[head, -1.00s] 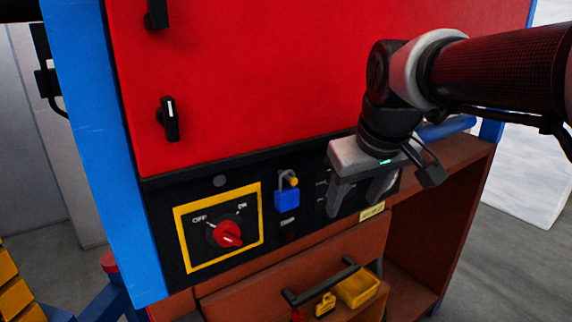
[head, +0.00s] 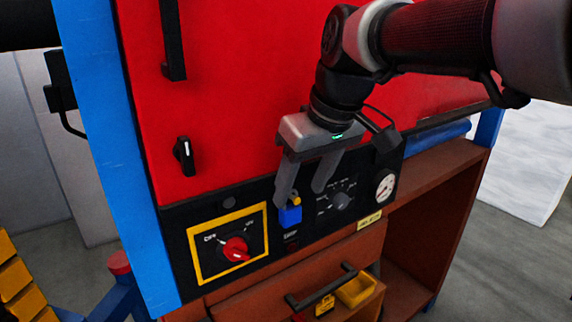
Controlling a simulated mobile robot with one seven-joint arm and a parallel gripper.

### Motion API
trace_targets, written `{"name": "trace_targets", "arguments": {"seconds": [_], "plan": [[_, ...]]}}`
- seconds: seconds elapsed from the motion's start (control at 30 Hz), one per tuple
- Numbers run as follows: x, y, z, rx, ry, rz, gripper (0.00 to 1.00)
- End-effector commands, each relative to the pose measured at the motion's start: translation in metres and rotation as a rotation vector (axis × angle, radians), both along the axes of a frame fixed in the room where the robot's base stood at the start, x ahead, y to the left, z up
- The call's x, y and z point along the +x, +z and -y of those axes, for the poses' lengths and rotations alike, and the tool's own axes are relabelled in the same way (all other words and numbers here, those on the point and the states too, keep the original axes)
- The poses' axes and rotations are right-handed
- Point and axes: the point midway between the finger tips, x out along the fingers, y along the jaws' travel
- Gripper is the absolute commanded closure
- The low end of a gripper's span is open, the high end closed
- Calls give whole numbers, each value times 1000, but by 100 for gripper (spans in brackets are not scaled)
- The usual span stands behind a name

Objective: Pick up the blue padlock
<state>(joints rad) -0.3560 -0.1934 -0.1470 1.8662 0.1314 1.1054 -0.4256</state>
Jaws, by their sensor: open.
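The blue padlock (head: 290,216) hangs on the black control panel, to the right of the yellow-framed red rotary switch (head: 236,249). Its blue body shows below my gripper's left finger, with a bit of yellow at its top; the shackle is mostly hidden behind that finger. My gripper (head: 303,198) is open and empty, pointing down in front of the panel. Its left finger overlaps the padlock in the picture, and its right finger is to the right of it. I cannot tell whether the finger touches the padlock.
A grey knob (head: 342,200) and a round gauge (head: 385,187) sit right of the padlock. The red door (head: 230,100) rises above the panel. Below, an open drawer with a black handle (head: 320,288) holds a yellow bin (head: 356,290) and a yellow padlock-like item (head: 325,305).

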Motion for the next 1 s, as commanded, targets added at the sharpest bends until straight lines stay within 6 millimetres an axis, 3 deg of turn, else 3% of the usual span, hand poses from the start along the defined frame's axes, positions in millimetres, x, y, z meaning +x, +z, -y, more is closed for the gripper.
{"name": "trace_targets", "arguments": {"seconds": [0.23,0.5,0.8,1.0], "plan": [[6,-17,-4,-1,0,-1,45],[20,-51,-13,0,0,-2,45],[22,-55,-14,0,0,1,45],[22,-55,-14,0,0,1,77]]}}
